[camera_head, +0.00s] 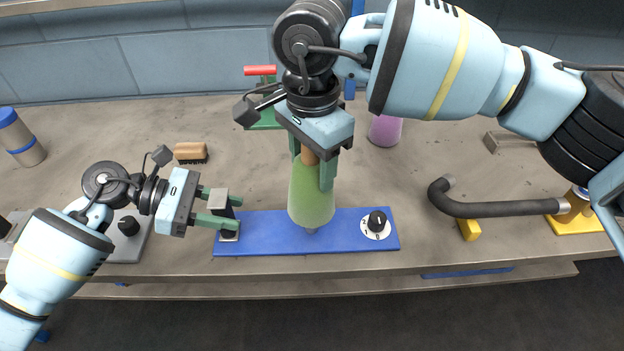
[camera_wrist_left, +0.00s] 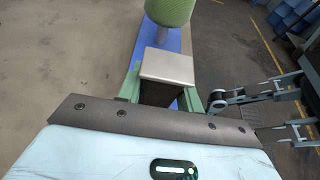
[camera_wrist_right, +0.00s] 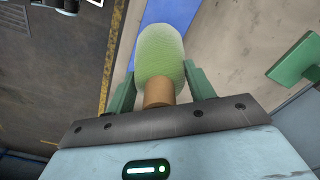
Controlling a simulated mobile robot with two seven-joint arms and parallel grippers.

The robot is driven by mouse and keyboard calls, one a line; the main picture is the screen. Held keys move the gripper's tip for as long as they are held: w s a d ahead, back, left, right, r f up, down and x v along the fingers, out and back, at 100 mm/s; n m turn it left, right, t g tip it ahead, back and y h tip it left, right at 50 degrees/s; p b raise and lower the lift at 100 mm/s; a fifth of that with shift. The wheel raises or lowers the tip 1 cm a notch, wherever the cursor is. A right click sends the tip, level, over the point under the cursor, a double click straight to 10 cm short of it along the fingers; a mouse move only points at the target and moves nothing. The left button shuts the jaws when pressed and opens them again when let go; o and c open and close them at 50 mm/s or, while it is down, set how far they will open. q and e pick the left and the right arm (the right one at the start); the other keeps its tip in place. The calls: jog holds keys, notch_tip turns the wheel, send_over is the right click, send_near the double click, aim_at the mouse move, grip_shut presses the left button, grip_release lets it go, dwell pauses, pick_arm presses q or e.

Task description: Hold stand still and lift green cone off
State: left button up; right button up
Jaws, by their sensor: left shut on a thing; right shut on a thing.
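The green cone (camera_head: 310,198), a yarn cone with a brown core end (camera_wrist_right: 158,93), is upright over the middle of the blue stand (camera_head: 270,239). A short grey peg shows between the cone's lower end and the stand, also in the left wrist view. My right gripper (camera_head: 313,168) is shut on the cone's upper end from above, a finger on each side. The stand has a grey-topped dark block (camera_wrist_left: 166,67) at its left end and a dial (camera_head: 376,223) at its right. My left gripper (camera_head: 226,208) is shut on that block.
A brush (camera_head: 190,152) lies behind my left gripper. A purple cone (camera_head: 386,130) and a green item with a red bar (camera_head: 264,110) stand behind. A dark bent pipe (camera_head: 490,209) and yellow block (camera_head: 469,229) are at right. The table's front edge is close to the stand.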

jog(key=shift+r, duration=2.25)
pick_arm(q)
jog(key=o, duration=1.1)
jog(key=v, duration=1.2)
